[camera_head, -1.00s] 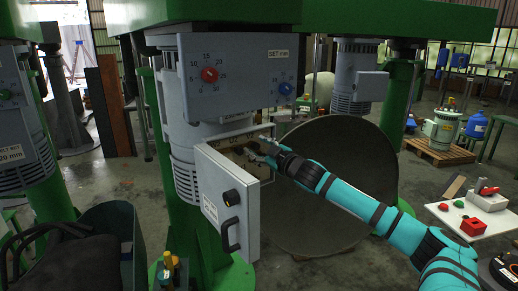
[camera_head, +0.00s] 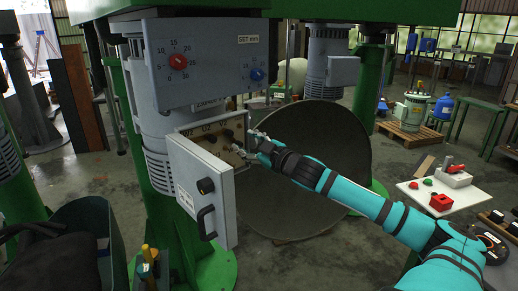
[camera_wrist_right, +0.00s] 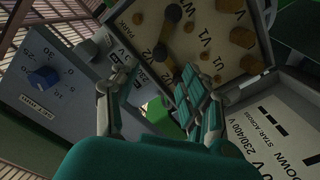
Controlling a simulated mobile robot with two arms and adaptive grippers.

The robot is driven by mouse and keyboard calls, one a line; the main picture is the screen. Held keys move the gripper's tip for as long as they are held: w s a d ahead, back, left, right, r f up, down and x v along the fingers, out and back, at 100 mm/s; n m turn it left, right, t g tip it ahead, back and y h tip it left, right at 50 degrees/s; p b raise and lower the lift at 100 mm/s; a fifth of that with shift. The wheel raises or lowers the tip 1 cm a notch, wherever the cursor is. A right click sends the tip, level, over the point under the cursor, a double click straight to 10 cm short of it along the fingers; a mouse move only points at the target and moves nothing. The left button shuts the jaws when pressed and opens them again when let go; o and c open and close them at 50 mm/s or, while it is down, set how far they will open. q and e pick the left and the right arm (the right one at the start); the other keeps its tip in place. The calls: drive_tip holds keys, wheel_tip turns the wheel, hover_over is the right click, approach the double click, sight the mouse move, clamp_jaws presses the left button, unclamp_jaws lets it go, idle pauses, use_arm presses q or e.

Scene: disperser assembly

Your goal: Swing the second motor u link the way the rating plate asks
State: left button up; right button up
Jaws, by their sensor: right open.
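My left gripper is out of view.
The box door (camera_head: 205,190) with black knob and handle hangs open in front, left of my right arm. A grey panel (camera_head: 205,60) with red and blue dials is above. A large dark disc (camera_head: 310,165) stands behind. A white table (camera_head: 440,195) with red parts is right.

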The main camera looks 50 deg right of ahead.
drive_tip(key=s, duration=0.4)
drive_tip(key=shift+s+a, duration=0.25)
drive_tip(key=shift+r, duration=0.1)
idle(0.3)
